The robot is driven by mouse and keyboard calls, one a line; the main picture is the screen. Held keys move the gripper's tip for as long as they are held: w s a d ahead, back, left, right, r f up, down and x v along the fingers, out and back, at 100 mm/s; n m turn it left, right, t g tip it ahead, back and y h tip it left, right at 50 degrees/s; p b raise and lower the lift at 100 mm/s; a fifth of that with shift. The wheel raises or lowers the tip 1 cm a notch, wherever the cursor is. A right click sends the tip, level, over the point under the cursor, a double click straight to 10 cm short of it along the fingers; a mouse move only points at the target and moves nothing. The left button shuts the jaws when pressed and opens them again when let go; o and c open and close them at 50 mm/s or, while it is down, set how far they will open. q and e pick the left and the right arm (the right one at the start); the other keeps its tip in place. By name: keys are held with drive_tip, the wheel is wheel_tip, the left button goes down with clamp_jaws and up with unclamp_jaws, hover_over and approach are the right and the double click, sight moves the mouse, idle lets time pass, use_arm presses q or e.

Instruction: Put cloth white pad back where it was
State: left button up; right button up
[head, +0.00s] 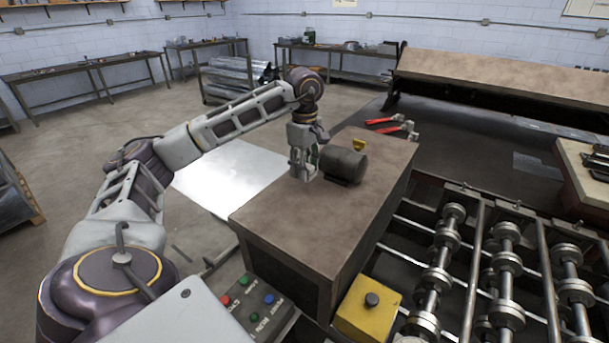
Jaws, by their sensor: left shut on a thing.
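My left gripper (304,172) points down over the brown-topped workbench (285,215), close to its surface. It is shut on a small pale thing that looks like the white cloth pad, mostly hidden by the fingers. I cannot tell whether the pad touches the bench top. A dark grey cylinder (344,164) lies just to the right of the gripper. My right gripper is not in view.
Red-handled tools (398,130) and a small yellow item (359,144) lie at the bench's back. A button box (258,305) and yellow box (368,308) are in front. The bench's near half is bare.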

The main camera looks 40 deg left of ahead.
use_arm(q)
drive_tip(key=shift+f, duration=1.45)
drive_tip(key=shift+f, duration=0.15)
drive_tip(key=o, duration=0.7)
drive_tip(key=shift+r, duration=0.3)
wheel_tip(320, 180, up, 7)
drive_tip(key=shift+f+b, duration=0.1)
drive_tip(key=shift+b, duration=0.2)
drive_tip(key=shift+r+p, duration=1.25)
drive_tip(key=shift+r, duration=1.25)
